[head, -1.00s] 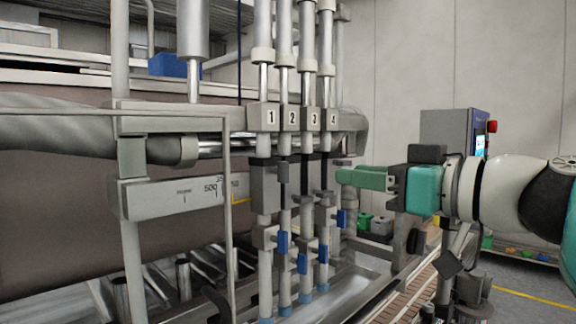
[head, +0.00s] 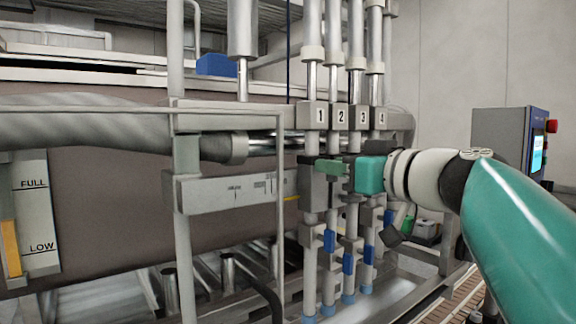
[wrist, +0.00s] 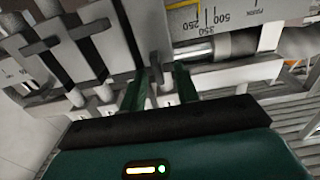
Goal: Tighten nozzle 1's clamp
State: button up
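Nozzle 1 (head: 316,118) is the leftmost of the numbered vertical nozzles in the head view. A grey block (head: 311,189) sits on its tube below the number plate, partly hidden by my gripper. My gripper (head: 318,166), with green fingers, points left at that block's height. In the wrist view the fingers (wrist: 160,84) are spread apart. A small grey lever (wrist: 156,68) stands between their tips beside a large grey block (wrist: 118,38). I cannot tell whether the fingers touch the lever.
Nozzles 2 (head: 341,117), 3 (head: 363,117) and 4 (head: 381,117) stand close to the right. A scale plate (head: 235,192) and a thin upright rail (head: 280,220) lie left. A control box (head: 505,140) stands right. A conveyor (head: 455,300) runs below.

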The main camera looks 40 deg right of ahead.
grip_shut()
jog(key=shift+m, duration=0.3)
jog(key=m, duration=1.1)
jog(key=d+f+m, duration=0.1)
jog(key=m, duration=0.5)
jog(key=shift+d, duration=0.1)
jog(key=shift+m, duration=0.3)
dwell(0.5)
grip_release()
